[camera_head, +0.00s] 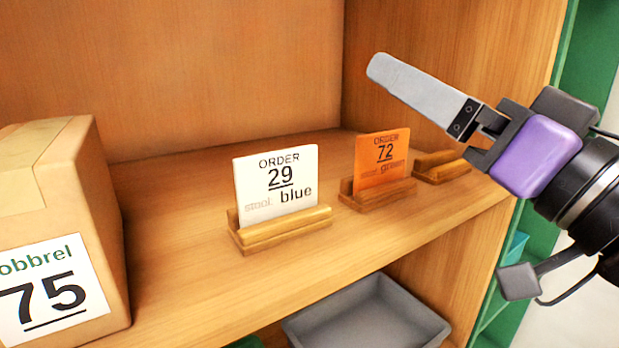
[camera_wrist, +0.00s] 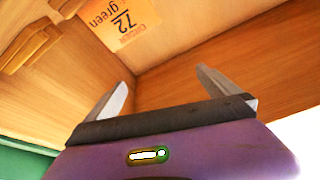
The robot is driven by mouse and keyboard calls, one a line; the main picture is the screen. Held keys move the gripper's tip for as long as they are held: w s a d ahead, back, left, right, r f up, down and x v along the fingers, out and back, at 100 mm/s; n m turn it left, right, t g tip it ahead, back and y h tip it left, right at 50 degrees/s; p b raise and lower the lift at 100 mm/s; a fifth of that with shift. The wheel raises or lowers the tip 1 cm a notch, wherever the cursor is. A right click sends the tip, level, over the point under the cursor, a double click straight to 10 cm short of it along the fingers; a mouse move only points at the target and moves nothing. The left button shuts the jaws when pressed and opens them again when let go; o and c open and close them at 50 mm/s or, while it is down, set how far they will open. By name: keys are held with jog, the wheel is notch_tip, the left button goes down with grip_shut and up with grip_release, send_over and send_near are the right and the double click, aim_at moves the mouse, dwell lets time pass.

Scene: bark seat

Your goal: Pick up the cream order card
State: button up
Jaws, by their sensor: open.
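The cream order card (camera_head: 277,185), reading "ORDER 29 stool blue", stands upright in a wooden holder (camera_head: 283,230) on the shelf, near the middle of the head view. It does not show in the wrist view. My gripper (camera_head: 385,70) is at the upper right of the head view, raised above the shelf and to the right of the cream card, apart from it. In the wrist view its two fingers (camera_wrist: 162,80) are spread with nothing between them.
An orange card (camera_head: 382,160), "ORDER 72", stands in its holder right of the cream one; it also shows in the wrist view (camera_wrist: 122,20). An empty holder (camera_head: 441,167) is farther right. A cardboard box (camera_head: 95,215) stands left. A grey tray (camera_head: 365,318) is below the shelf.

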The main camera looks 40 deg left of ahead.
jog(key=s+a+n+g+h, duration=0.2)
jog(key=s+a+g, duration=0.2)
jog(key=n+g+h, duration=0.2)
jog(key=g+h, duration=0.2)
jog(key=h, duration=0.5)
send_near(280, 163)
notch_tip(280, 163, down, 4)
jog(key=s, duration=0.1)
jog(key=s+d+h+p, duration=0.1)
jog(key=s+d+h, duration=0.2)
jog(key=d+h, duration=0.2)
jog(key=w+a+p, duration=0.1)
jog(key=a, duration=0.2)
jog(key=w+a+p, duration=0.1)
jog(key=a, duration=0.2)
jog(key=w+a+p, duration=0.1)
jog(key=w+a, duration=0.1)
jog(key=a, duration=0.2)
jog(key=shift+w+r, duration=0.1)
jog(key=shift+r, duration=0.3)
jog(key=shift+t, duration=0.3)
jog(key=shift+a+p+x, duration=0.15)
jog(key=shift+x, duration=1.2)
jog(key=shift+a+p+x, duration=0.15)
jog(key=shift+x, duration=1.2)
jog(key=shift+r, duration=0.1)
jog(key=c, duration=1.3)
